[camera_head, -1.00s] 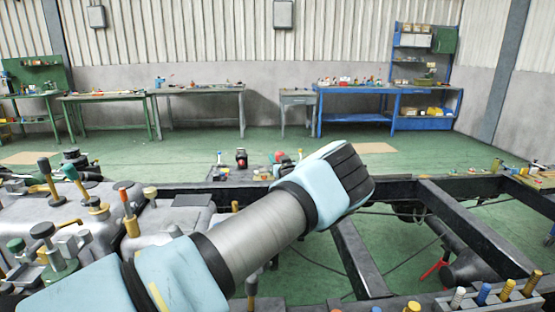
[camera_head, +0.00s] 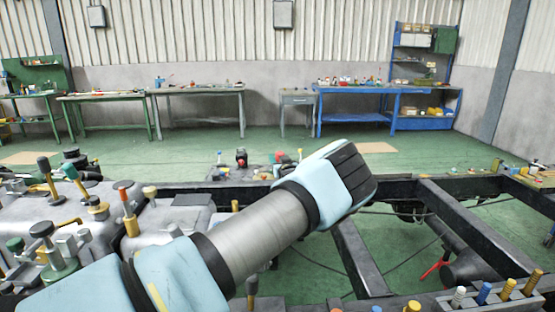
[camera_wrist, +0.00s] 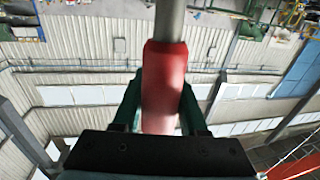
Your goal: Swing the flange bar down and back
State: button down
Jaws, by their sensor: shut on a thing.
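The flange bar shows in the wrist view as a grey metal rod (camera_wrist: 170,20) with a red grip (camera_wrist: 162,85). The red grip lies between the two dark green fingers of my gripper (camera_wrist: 160,108), which is shut on it. In the head view my arm reaches from the lower left toward the middle and covers its own end. The gripper, the red grip and the rod are hidden there. What the rod joins to cannot be seen.
A black chassis frame (camera_head: 350,262) with open bays spans the foreground. Metal housings with colored-knob levers (camera_head: 128,215) stand at left. A rack of colored-handled tools (camera_head: 490,297) is at lower right.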

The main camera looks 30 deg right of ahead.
jog(key=s+a+f+n+t+b, duration=0.1)
jog(key=s+a+f+t+b, duration=0.2)
jog(key=s+b, duration=0.5)
jog(key=s+a+f+n+t+b, duration=0.1)
jog(key=s+a+f+t+b, duration=0.2)
jog(key=s+b, duration=0.6)
jog(key=shift+s+a+t, duration=0.5)
jog(key=shift+a, duration=0.7)
jog(key=shift+c, duration=2.2)
grip_release()
notch_tip(320, 180, up, 10)
jog(key=b, duration=0.1)
